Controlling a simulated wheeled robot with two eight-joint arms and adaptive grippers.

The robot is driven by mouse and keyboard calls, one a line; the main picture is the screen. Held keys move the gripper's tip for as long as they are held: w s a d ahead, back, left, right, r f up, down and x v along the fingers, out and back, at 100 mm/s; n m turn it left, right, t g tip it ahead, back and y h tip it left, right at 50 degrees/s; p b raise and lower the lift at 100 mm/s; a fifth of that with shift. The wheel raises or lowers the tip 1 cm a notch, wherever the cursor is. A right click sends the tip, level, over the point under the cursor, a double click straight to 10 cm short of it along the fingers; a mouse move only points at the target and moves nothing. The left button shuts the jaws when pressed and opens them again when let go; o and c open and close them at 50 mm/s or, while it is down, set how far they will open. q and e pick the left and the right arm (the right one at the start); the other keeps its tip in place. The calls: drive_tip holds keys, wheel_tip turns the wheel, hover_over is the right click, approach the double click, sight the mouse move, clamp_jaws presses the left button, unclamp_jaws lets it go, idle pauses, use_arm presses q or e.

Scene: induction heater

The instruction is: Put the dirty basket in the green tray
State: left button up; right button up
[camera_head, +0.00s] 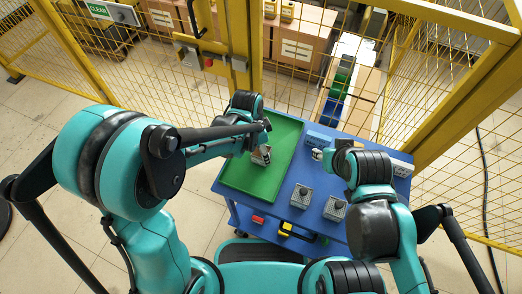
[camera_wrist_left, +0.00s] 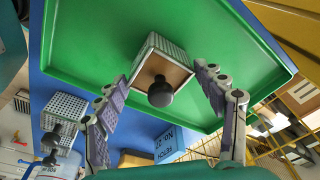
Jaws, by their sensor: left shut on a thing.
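The green tray (camera_head: 284,141) lies on the left part of the blue table; it fills much of the left wrist view (camera_wrist_left: 90,45). A small grey mesh basket with a brown top and a dark round knob (camera_head: 261,156) is over the tray's middle; it shows between my left fingers in the wrist view (camera_wrist_left: 176,51).
Two more baskets (camera_head: 301,197) (camera_head: 335,208) stand on the blue table (camera_head: 280,205) right of the tray. A blue box (camera_head: 319,138) sits near the back and a white box (camera_head: 401,168) at the right. Yellow mesh fencing (camera_head: 180,98) stands behind the table.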

use_arm(q)
drive_tip(key=shift+f, duration=0.2)
drive_tip(key=o, duration=1.3)
drive_tip(key=shift+r, duration=0.1)
drive_tip(key=shift+c, duration=0.2)
